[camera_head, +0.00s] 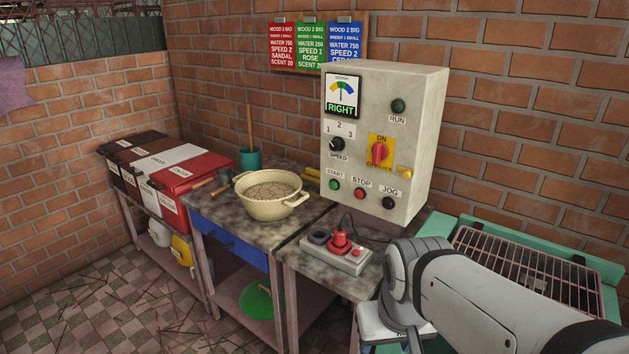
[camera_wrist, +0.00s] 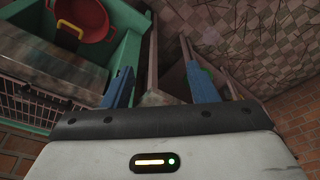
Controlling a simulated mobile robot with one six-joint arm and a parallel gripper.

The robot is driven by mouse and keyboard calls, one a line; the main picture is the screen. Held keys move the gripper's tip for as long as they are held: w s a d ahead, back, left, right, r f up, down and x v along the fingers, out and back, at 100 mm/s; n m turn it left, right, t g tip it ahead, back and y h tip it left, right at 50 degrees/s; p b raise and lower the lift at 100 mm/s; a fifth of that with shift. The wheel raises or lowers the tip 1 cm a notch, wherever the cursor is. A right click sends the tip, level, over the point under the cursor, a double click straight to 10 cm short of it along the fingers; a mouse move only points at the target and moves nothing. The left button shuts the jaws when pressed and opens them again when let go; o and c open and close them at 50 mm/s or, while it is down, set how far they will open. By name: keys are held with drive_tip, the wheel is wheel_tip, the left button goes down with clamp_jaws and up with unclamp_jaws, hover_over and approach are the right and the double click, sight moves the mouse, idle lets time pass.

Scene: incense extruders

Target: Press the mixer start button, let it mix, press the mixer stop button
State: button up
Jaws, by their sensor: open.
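A pale control box (camera_head: 424,130) stands against the brick wall. Its lower row has a green button marked START (camera_head: 334,184), a red button marked STOP (camera_head: 359,193) and a black button marked JOG (camera_head: 389,202). The RUN lamp (camera_head: 398,105) looks dark green. A gauge (camera_head: 343,93) above reads RIGHT. My gripper (camera_wrist: 161,85) shows in the wrist view with its two blue fingers apart and nothing between them. In the head view my arm is at the lower right, apart from the box; its fingers are not visible there.
A cream basin (camera_head: 256,208) stands on the worktop left of the box. A grey unit with a red knob (camera_head: 341,244) sits in front of the box. A green-framed rack (camera_head: 466,222) is at the right. A red bowl (camera_wrist: 84,18) shows in the wrist view.

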clamp_jaws()
idle(0.3)
idle(0.9)
